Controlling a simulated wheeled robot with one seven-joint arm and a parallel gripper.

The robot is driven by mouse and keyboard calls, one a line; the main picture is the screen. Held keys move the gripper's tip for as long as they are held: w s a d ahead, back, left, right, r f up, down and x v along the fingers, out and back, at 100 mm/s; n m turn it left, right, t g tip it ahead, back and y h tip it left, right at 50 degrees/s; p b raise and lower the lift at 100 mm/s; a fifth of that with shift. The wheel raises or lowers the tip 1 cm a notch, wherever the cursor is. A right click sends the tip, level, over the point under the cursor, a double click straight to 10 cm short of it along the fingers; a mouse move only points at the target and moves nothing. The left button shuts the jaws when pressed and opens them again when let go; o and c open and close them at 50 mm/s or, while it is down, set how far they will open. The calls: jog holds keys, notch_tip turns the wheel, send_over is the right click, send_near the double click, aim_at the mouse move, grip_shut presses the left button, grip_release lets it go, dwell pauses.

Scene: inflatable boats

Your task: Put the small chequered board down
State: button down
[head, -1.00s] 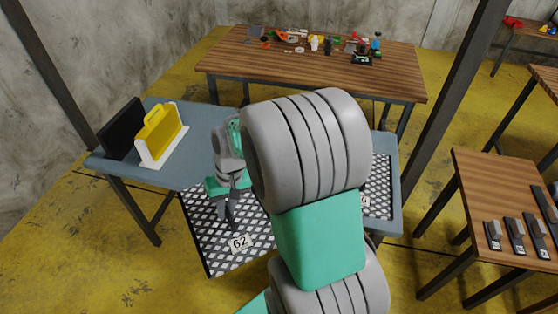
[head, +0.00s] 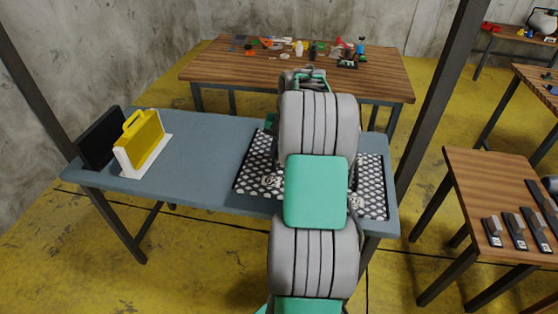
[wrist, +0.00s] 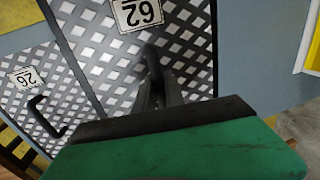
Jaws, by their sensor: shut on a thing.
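My gripper (wrist: 154,90) is shut on the black handle of the chequered board labelled 62 (wrist: 185,45). In the head view this board (head: 257,163) lies flat or nearly flat over the middle-right of the blue-grey table (head: 205,150); my arm covers part of it. I cannot tell whether it touches the tabletop. A second chequered board labelled 26 (wrist: 45,75), with its own black handle, is close beside it. In the head view it is at the table's right end (head: 374,175). My gripper's fingers are hidden behind my arm in the head view.
A yellow case in a white holder (head: 142,145) and a black panel (head: 98,140) stand at the table's left. The tabletop between them and the held board is clear. A wooden table (head: 220,70) with small items is behind; another wooden table (head: 480,185) stands right.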

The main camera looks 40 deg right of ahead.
jog(key=w+d+f, duration=0.1)
jog(key=f, duration=0.1)
jog(key=w+d+f, duration=0.1)
jog(key=f, duration=0.1)
jog(key=w+d+f, duration=0.1)
jog(key=f, duration=0.1)
jog(key=shift+w+d+p, duration=0.25)
jog(key=shift+d+p, duration=0.05)
jog(key=shift+d, duration=0.1)
jog(key=shift+f, duration=1.65)
jog(key=c, duration=1.4)
grip_release()
